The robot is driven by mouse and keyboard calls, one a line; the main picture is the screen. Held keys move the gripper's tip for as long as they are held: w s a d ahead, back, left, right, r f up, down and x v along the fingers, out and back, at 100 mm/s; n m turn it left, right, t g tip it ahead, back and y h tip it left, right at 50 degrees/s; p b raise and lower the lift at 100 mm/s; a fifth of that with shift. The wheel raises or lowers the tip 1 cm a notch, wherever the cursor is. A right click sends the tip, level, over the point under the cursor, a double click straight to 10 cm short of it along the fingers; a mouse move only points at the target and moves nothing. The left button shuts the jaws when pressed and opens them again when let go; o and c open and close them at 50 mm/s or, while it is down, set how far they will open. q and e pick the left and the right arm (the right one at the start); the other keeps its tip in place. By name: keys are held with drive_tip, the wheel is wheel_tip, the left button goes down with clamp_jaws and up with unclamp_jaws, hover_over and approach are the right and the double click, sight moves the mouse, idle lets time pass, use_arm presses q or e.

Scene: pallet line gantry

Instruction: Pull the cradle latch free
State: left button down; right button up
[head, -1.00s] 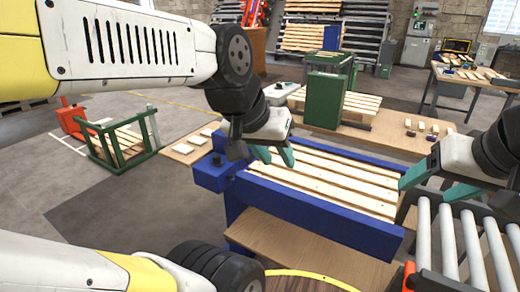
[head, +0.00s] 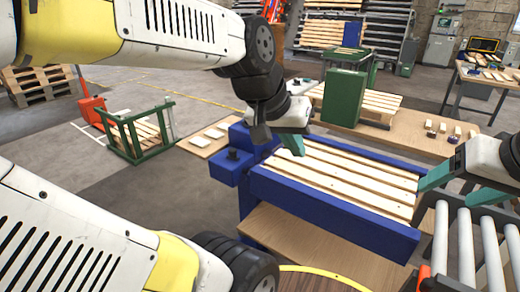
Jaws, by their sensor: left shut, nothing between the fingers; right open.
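The blue cradle (head: 335,203) stands in the middle of the head view and holds a pallet of pale wooden slats (head: 345,172). A blue block (head: 226,169) sits at its left end with a dark knob (head: 233,154) on top, which looks like the cradle latch. My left gripper (head: 291,145) has teal fingers that are shut and empty. It is above the cradle's far left part, right of the knob and apart from it. My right gripper (head: 447,186) is open and empty near the cradle's right end, partly cut by the frame edge.
A roller conveyor (head: 466,245) is at the front right. A wooden table (head: 405,132) behind the cradle bears a green box (head: 344,97). A green frame (head: 140,135) stands on the floor at left. Open floor lies left of the cradle.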

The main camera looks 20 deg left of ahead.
use_arm(q)
drive_tip(key=w+a+f+n+g, duration=0.1)
drive_tip(key=w+a+f, duration=0.35)
drive_tip(key=w, duration=0.45)
drive_tip(key=w+a+f+n, duration=0.1)
drive_tip(key=w+a+f, duration=0.2)
drive_tip(key=w+f, duration=0.45)
drive_tip(key=w+a+f+y, duration=0.4)
drive_tip(key=w+a, duration=0.3)
drive_tip(key=a, duration=0.1)
drive_tip(key=w+a+f+y, duration=0.4)
drive_tip(key=w+a, duration=0.3)
drive_tip(key=a, duration=0.2)
drive_tip(key=shift+f, duration=0.8)
drive_tip(key=shift+f, duration=0.1)
drive_tip(key=x, duration=0.9)
drive_tip(key=shift+s+a, duration=0.2)
drive_tip(key=a, duration=0.3)
drive_tip(key=shift+w+a+f, duration=0.15)
drive_tip(key=shift+f, duration=0.15)
drive_tip(key=shift+a, duration=0.45)
